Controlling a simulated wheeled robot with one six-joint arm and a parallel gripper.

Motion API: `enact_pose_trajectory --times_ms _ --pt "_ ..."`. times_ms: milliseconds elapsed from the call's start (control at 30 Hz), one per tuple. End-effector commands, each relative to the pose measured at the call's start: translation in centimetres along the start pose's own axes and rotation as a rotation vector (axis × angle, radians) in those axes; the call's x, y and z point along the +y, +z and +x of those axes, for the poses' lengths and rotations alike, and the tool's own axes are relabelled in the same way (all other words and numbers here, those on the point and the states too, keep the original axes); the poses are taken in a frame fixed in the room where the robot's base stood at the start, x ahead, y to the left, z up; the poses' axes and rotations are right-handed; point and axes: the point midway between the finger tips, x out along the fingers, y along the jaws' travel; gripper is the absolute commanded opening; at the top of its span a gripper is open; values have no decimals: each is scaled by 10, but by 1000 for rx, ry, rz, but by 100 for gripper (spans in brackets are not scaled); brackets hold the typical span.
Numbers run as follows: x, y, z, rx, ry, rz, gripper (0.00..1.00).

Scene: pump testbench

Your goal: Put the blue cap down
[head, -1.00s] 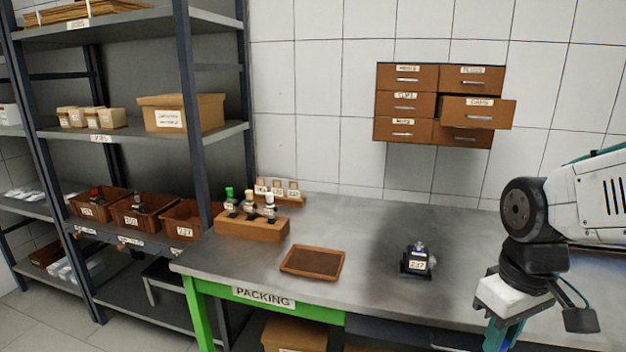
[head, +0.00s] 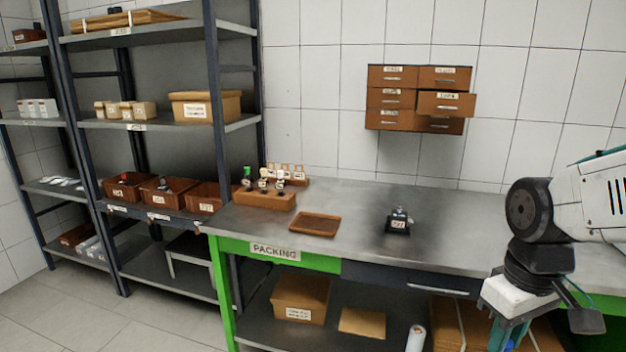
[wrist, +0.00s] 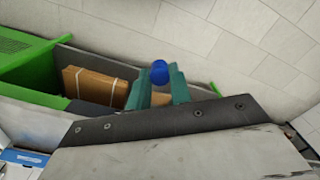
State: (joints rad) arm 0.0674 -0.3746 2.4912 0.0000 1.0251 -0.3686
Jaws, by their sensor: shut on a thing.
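The blue cap (wrist: 160,72) is in the wrist view, held between the tips of my gripper's two teal fingers (wrist: 160,86). My gripper is shut on it, in the air with grey tiled floor or wall behind. In the head view the lower part of my arm shows at the right edge, but the fingertips and the cap are out of sight. The packing bench top (head: 350,208) is to the left of my arm in the head view. A small brown tray (head: 315,223) lies empty on it.
A black device labelled 237 (head: 398,222) stands on the bench, right of the tray. A wooden rack (head: 264,200) holds several small bottles. One drawer (head: 446,104) of the wall cabinet is pulled out. Clear bench surface lies around the device.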

Motion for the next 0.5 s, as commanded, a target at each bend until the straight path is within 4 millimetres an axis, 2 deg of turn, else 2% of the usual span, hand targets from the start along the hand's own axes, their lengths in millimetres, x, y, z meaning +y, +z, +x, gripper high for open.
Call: enact_pose_trajectory --times_ms 167,500 --pt "2 -7 -1 -1 0 32 0" --pt "12 -50 -12 -2 -1 103 0"
